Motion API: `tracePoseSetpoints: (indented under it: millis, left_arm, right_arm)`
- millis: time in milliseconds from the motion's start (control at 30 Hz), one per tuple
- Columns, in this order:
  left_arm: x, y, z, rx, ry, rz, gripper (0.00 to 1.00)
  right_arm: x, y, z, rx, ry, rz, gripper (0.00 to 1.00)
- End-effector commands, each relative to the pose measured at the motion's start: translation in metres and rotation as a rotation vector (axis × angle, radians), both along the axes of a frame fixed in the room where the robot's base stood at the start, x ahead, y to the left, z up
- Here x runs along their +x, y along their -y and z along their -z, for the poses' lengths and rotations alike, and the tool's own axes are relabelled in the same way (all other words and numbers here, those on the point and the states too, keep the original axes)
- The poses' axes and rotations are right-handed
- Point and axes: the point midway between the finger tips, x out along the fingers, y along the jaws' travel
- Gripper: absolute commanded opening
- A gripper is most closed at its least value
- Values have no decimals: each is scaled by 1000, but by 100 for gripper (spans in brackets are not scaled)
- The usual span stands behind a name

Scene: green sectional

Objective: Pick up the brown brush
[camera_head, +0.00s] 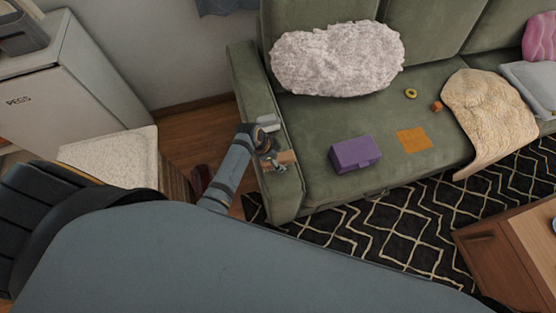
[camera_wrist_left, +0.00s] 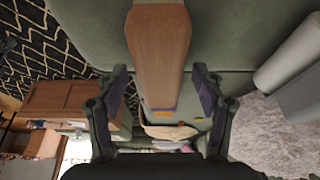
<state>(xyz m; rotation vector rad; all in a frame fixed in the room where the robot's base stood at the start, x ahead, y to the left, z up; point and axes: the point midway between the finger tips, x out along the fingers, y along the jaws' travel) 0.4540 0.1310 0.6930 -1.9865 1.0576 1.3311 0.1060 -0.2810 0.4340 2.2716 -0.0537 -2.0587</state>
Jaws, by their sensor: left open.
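The brown brush (camera_head: 287,157) lies on the near arm of the green sofa, partly hidden by my left gripper (camera_head: 276,161) in the head view. In the left wrist view the brush (camera_wrist_left: 160,50) shows as a smooth wooden body, running down from the top edge into the space between my fingers. My left gripper (camera_wrist_left: 160,78) is open, with a finger on each side of the brush. A gap shows between the brush and each finger. I cannot make out bristles. My right gripper is in neither view.
A pale grey object (camera_head: 267,122) lies on the sofa arm, beside the gripper. A purple box (camera_head: 355,154), an orange cloth (camera_head: 413,140), a yellow ring (camera_head: 411,93) and a beige throw (camera_head: 488,108) are on the seat. A wooden table (camera_head: 510,250) stands at the right.

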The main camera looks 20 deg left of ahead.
Motion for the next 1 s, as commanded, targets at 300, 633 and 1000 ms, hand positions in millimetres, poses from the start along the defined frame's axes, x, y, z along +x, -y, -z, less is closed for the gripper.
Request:
tracePoseSetpoints:
  millis: [300,633,1000]
  left_arm:
    - [1,0,2,1,1,0,69]
    - [1,0,5,1,1,0,69]
    - [1,0,6,1,1,0,62]
  right_arm:
    - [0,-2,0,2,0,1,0]
    - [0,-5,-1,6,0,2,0]
    - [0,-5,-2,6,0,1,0]
